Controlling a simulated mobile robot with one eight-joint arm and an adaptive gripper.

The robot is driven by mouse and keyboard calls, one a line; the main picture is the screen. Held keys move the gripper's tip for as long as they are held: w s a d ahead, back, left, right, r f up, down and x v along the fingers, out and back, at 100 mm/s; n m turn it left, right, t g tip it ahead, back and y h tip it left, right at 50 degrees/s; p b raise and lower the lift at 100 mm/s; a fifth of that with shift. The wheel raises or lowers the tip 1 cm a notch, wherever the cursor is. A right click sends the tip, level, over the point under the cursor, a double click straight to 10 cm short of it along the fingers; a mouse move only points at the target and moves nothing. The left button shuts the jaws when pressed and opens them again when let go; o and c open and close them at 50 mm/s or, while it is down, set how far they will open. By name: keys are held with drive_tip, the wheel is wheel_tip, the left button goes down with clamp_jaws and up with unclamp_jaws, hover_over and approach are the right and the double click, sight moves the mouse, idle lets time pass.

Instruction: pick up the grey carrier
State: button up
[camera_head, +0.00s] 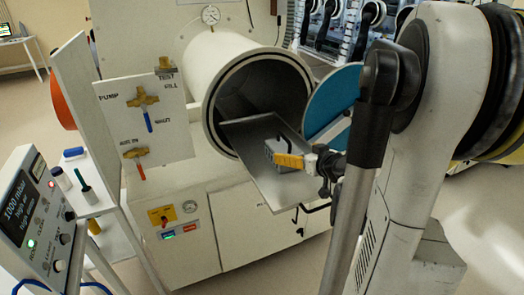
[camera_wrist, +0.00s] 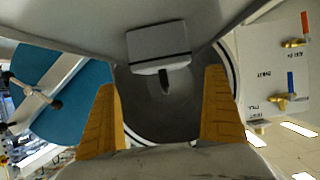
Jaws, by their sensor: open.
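The grey carrier (camera_head: 270,148) is a small box with a dark handle. It sits on the metal tray (camera_head: 262,183) that slides out of the round chamber mouth. In the wrist view the carrier (camera_wrist: 158,42) lies ahead, at the top centre, with its dark handle pointing toward the middle of the picture. My gripper (camera_head: 279,160) is at the carrier in the head view, and its yellow finger hides part of it. In the wrist view my gripper (camera_wrist: 160,80) has its two yellow fingers wide apart, with nothing between them. I cannot tell whether a finger touches the carrier.
The chamber (camera_head: 235,65) is a white cylinder with a dark inside. Its blue round door (camera_head: 330,100) stands open at the right of the tray. A valve panel (camera_head: 147,118) stands at the left. A control box (camera_head: 35,215) is at the front left.

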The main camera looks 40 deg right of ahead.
sight(284, 147)
drive_tip(key=x, duration=0.2)
drive_tip(key=shift+w+d+f, duration=0.15)
drive_tip(key=shift+w+f, duration=0.05)
drive_tip(key=shift+w, duration=0.1)
drive_tip(key=shift+a+r+b+x, duration=0.15)
drive_tip(key=shift+b+x, duration=0.4)
drive_tip(key=shift+x, duration=0.85)
drive_tip(key=shift+a+r+b+x, duration=0.1)
drive_tip(key=shift+b+x, duration=0.4)
drive_tip(key=shift+x, duration=0.85)
drive_tip(key=shift+r, duration=0.1)
drive_tip(key=shift+c, duration=1.3)
drive_tip(key=shift+w, duration=0.1)
drive_tip(key=c, duration=1.2)
